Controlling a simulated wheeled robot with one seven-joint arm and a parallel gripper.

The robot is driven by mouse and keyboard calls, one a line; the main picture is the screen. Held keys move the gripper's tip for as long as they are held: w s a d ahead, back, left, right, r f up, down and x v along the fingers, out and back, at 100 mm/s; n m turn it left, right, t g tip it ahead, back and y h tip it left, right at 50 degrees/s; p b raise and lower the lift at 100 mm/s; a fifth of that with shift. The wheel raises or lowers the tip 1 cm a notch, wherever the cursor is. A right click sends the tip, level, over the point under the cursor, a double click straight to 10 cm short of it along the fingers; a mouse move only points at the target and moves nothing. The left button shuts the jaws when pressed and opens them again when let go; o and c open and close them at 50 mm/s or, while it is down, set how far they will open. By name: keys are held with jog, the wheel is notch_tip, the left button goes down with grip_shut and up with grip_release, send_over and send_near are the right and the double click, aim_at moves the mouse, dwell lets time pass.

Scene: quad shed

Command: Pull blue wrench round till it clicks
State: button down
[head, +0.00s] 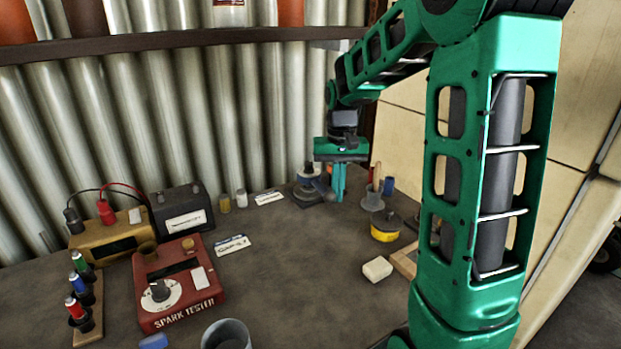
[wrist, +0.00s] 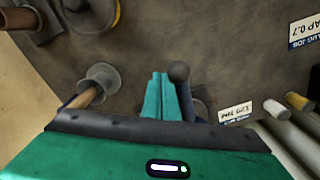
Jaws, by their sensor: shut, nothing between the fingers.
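The wrench stands on a dark round base (head: 307,192) at the back of the bench, and its blue-grey lever (head: 322,187) points toward my gripper. In the wrist view the lever ends in a dark ball knob (wrist: 179,72); most of the rest is hidden behind my fingers and palm. My gripper (head: 339,190) points down just right of the wrench in the head view. In the wrist view its green fingers (wrist: 160,85) are shut together and empty, just left of the knob. I cannot tell whether they touch the lever.
A grey funnel-like cup with a wooden handle (head: 373,199), a blue cup (head: 388,187) and a yellow tin (head: 385,231) stand right of my gripper. A white block (head: 377,269) lies nearer. The red spark tester (head: 180,285) is at left. The middle bench is clear.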

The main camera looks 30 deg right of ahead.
aim_at(324, 194)
jog(key=shift+a, duration=2.1)
dwell(1.4)
jog(key=shift+w+a, duration=0.3)
jog(key=shift+a, duration=0.45)
jog(key=shift+w+a, duration=0.3)
jog(key=shift+a, duration=0.4)
dwell(1.2)
jog(key=shift+w+a, duration=0.6)
jog(key=shift+a, duration=0.3)
dwell(1.0)
